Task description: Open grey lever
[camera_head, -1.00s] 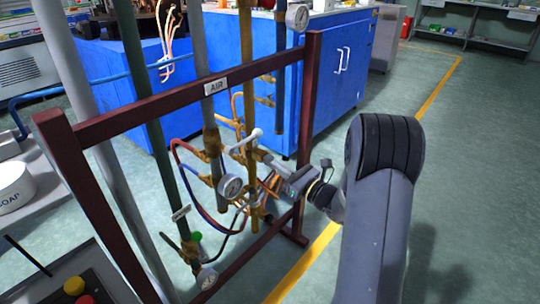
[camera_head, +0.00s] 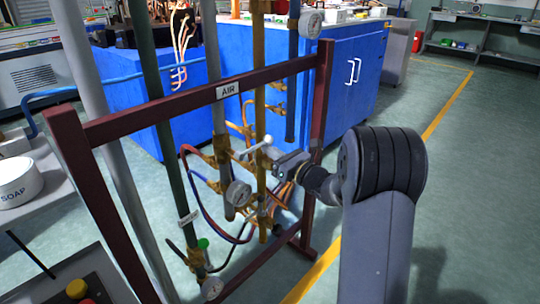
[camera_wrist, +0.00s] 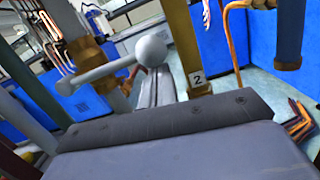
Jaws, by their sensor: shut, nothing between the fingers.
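The grey lever (camera_head: 255,148) is a pale bar with a ball end, fixed to a brass valve on a vertical pipe of the AIR rack. In the wrist view the lever (camera_wrist: 105,72) runs from its hub at left up to the ball at upper middle. My gripper (camera_head: 275,156) is shut and empty, just right of and below the ball in the head view. In the wrist view my fingers (camera_wrist: 157,90) point forward, with their tips close by the ball. I cannot tell whether they touch it.
A dark red frame (camera_head: 170,100) surrounds the pipes. A pressure gauge (camera_head: 238,193) and several hoses hang close below the lever. A pipe with a "2" tag (camera_wrist: 197,79) stands right of the ball. Open floor (camera_head: 460,200) lies to the right.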

